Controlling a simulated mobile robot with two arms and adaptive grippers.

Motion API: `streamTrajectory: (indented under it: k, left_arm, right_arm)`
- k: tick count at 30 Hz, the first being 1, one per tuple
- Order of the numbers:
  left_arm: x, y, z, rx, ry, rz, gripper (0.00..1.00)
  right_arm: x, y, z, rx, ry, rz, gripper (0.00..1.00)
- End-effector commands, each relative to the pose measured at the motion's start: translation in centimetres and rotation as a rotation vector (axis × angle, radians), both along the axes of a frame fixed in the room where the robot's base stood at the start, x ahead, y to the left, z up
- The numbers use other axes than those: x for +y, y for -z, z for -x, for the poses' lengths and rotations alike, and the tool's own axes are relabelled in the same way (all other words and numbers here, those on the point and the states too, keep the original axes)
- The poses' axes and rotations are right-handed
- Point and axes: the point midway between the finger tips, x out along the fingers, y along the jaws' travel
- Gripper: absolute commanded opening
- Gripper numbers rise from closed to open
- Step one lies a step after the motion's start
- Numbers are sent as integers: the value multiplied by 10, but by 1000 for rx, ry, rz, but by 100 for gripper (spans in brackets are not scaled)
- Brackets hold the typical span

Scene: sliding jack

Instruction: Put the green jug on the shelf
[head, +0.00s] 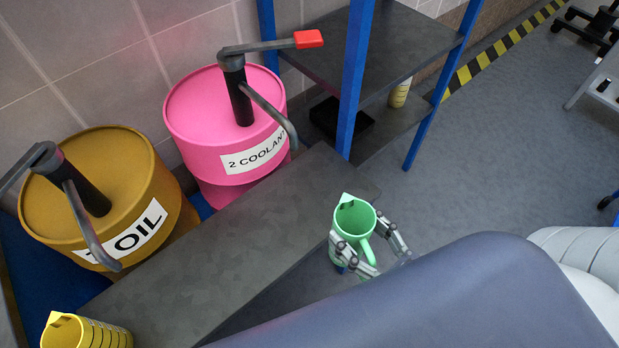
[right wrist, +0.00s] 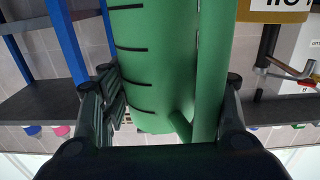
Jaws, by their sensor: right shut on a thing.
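The green jug (head: 352,218) is held upright or nearly so in my right gripper (head: 370,252), in front of the blue-framed shelf in the head view. In the right wrist view the green jug (right wrist: 150,65), with dark level marks and a handle, fills the space between the two fingers of my right gripper (right wrist: 165,110). The shelf (head: 395,45) has blue posts and grey boards at the upper middle of the head view. My left gripper is not in view.
A pink coolant drum (head: 200,110) and an ochre oil drum (head: 110,170), both with pumps, stand on the left. A yellow jug (head: 85,332) is at the lower left of a grey bench (head: 215,265). A yellow container (head: 399,93) and a black tray (head: 340,120) sit on the lower shelf.

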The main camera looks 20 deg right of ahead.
Motion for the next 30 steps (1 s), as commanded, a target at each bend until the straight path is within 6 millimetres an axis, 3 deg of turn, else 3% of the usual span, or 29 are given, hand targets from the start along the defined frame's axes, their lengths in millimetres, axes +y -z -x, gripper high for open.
streamTrajectory:
  k: [1,5,12,17,24,30]
  left_arm:
    - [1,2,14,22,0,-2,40]
    - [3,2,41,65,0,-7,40]
    - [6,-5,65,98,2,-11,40]
    - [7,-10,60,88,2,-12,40]
    - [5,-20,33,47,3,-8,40]
    - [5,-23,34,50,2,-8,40]
  right_arm:
    - [0,-1,3,0,4,1,18]
    - [3,-3,-4,-4,6,4,18]
    - [17,-4,-50,-8,6,4,18]
    - [27,-4,-82,-8,5,4,18]
    - [42,-4,-128,-6,6,5,18]
    - [50,-1,-153,-2,6,4,18]
